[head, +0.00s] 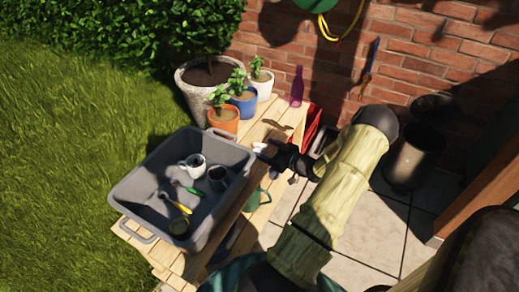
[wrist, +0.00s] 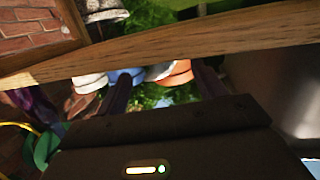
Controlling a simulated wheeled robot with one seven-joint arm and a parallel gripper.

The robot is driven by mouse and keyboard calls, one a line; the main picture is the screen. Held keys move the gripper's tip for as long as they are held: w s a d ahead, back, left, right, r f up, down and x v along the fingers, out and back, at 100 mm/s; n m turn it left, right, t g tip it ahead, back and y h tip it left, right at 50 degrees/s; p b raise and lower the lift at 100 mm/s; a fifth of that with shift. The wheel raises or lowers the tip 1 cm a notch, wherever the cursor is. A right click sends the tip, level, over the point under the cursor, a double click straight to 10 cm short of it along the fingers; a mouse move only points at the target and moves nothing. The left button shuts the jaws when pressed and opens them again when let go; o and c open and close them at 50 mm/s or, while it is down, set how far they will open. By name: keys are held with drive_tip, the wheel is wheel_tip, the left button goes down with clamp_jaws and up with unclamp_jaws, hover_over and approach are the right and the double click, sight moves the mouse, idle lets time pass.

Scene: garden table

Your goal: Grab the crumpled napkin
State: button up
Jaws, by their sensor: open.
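My gripper (head: 267,152) is at the right edge of the wooden table, beside the grey tub. A small white patch, possibly the crumpled napkin (head: 258,147), shows right at its fingertips in the head view. It is too small to tell its shape or whether the fingers touch it. In the wrist view my gripper (wrist: 162,88) has its two dark fingers apart, with no napkin clearly visible between them. A wooden table board (wrist: 150,52) crosses that view close beyond the fingers.
The grey tub (head: 137,232) holds mugs and small tools. An orange pot (head: 223,122), a blue pot (head: 243,106) and a white pot (head: 261,86) with plants stand at the table's far end, near a purple bottle (head: 297,87). A brick wall (head: 400,60) rises behind.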

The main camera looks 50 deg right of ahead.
sight(256, 146)
drive_tip(key=w, duration=0.1)
drive_tip(key=w+b, duration=0.1)
drive_tip(key=w, duration=0.1)
drive_tip(key=w+a+f, duration=0.1)
drive_tip(key=shift+w+f+b, duration=0.1)
drive_tip(key=shift+w+b, duration=0.2)
drive_tip(key=shift+b, duration=0.05)
drive_tip(key=shift+w, duration=0.25)
drive_tip(key=c, duration=1.1)
